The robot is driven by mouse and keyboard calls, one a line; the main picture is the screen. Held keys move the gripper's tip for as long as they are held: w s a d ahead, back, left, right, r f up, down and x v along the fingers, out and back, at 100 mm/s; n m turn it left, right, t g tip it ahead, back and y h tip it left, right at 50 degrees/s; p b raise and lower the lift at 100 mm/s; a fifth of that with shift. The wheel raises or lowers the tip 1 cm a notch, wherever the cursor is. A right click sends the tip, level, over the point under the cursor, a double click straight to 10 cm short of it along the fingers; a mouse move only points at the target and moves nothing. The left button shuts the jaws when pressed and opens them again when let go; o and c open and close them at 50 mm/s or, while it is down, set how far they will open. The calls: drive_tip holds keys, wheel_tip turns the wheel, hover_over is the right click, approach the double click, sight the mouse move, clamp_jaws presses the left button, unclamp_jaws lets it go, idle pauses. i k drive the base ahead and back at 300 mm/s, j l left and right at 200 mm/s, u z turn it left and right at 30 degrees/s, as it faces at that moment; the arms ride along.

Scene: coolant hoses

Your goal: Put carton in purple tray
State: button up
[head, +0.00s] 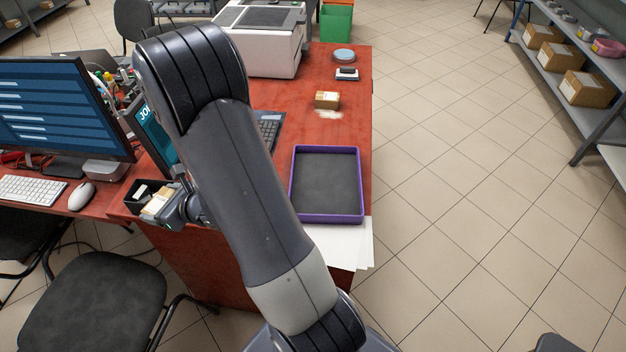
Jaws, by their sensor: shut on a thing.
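My gripper (163,207) is at the left edge of the red desk, partly hidden by my own arm. It is shut on a small beige carton (157,200), at the black open box. The purple tray (326,219) lies on the desk to the right of my arm, with a dark grey floor and nothing in it. A second small brown carton (327,99) sits on the desk beyond the tray.
A black box (141,193) is beside the held carton. A monitor (60,105), keyboard and mouse (81,196) are at left. A white printer (262,45) stands at the back. White papers (352,252) lie in front of the tray. Open floor is at right.

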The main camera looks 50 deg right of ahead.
sight(326, 167)
drive_tip(key=i+j+z, duration=0.1)
drive_tip(key=z, duration=0.35)
drive_tip(key=i+j+z, duration=0.1)
drive_tip(key=z, duration=0.3)
drive_tip(key=i+j+z, duration=0.1)
drive_tip(key=j+z, duration=0.15)
drive_tip(key=z, duration=0.2)
drive_tip(key=j+z, duration=0.2)
drive_tip(key=z, duration=0.25)
drive_tip(key=j+z, duration=0.25)
drive_tip(key=z, duration=0.2)
drive_tip(key=j+z, duration=0.2)
drive_tip(key=z, duration=0.2)
drive_tip(key=j+z, duration=0.2)
drive_tip(key=z, duration=0.25)
drive_tip(key=k, duration=0.05)
